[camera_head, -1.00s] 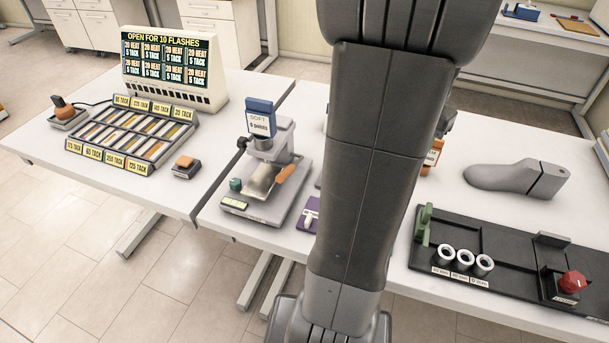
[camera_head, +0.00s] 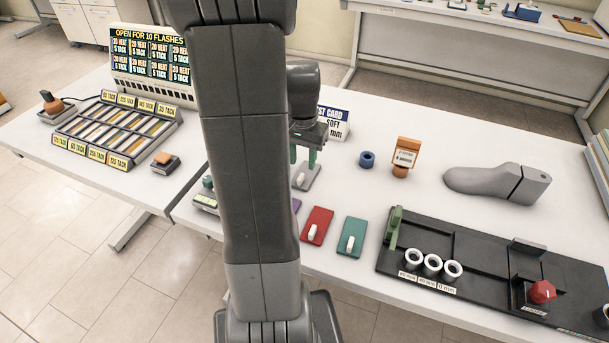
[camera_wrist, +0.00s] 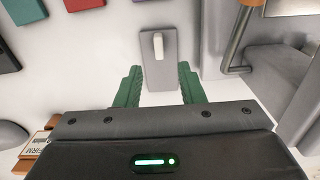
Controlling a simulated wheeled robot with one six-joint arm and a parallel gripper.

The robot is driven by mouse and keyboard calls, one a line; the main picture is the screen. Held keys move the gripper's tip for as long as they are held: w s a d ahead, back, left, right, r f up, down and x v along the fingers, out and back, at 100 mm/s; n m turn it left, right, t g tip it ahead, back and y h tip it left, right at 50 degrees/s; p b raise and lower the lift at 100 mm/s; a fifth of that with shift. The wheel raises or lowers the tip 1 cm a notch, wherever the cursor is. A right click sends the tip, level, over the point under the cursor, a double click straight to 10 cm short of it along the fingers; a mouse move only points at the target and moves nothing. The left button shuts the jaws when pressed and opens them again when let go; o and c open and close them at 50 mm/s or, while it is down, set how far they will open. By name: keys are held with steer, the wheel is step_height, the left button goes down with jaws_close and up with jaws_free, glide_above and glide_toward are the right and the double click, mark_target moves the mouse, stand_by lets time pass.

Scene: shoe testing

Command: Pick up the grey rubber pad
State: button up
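The grey rubber pad (camera_head: 312,174) lies flat on the white table, with a small pale upright tab on it. It also shows in the wrist view (camera_wrist: 147,72), with the tab near its middle. My gripper (camera_head: 305,157) points down over the pad, its two green fingers apart and nothing held. In the wrist view the fingers (camera_wrist: 158,88) lie either side of the pad's near end, and the tab is beyond their tips. I cannot tell how far the fingertips are above the pad.
A red pad (camera_head: 317,226) and a teal pad (camera_head: 351,237) lie nearer the table's front edge. A card sign (camera_head: 335,122), a blue ring (camera_head: 367,159) and an orange stand (camera_head: 405,157) are behind and right. A metal device (camera_wrist: 270,60) stands close by in the wrist view.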

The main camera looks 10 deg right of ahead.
mark_target(303, 170)
steer(key=shift+f, duration=2.4)
jaws_close()
steer(key=shift+r, duration=0.15)
